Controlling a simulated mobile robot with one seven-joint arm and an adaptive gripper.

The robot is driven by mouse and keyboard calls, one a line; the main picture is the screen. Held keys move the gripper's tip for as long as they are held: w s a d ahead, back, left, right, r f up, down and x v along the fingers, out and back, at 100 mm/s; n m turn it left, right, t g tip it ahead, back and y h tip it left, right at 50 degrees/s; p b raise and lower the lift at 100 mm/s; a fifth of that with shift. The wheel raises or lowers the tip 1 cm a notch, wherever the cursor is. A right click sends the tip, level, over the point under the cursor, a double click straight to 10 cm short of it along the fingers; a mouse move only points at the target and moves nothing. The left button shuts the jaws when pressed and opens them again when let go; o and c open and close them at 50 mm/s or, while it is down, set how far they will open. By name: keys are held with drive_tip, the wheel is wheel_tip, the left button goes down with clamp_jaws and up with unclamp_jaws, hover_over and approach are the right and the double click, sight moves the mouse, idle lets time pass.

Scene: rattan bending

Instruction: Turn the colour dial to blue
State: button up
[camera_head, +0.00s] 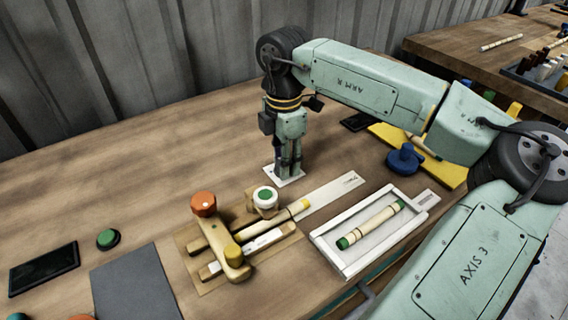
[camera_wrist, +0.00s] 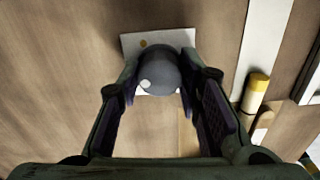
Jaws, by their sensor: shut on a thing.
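The colour dial is a dark grey round knob (camera_wrist: 160,72) with a white dot on its lower left, seen in the wrist view. My gripper (camera_wrist: 161,80) is shut on the knob, one finger on each side. In the head view my gripper (camera_head: 289,172) points straight down over the white plate (camera_head: 272,176), and its fingers hide the knob.
A white tray (camera_head: 331,253) holding a rattan piece (camera_head: 370,222) and a blue knobbed object (camera_head: 404,159) are to the right. The table behind left is clear.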

drive_tip(key=n+b, duration=0.3)
drive_tip(key=n, duration=0.1)
drive_tip(key=shift+f+n, duration=0.1)
drive_tip(key=shift+n, duration=0.2)
drive_tip(key=n+b, duration=0.2)
drive_tip(key=n, duration=0.3)
drive_tip(key=shift+n, duration=0.3)
drive_tip(key=o, duration=1.1)
drive_tip(key=shift+o, duration=0.2)
drive_tip(key=shift+r, duration=0.2)
wheel_tip(320, 180, up, 12)
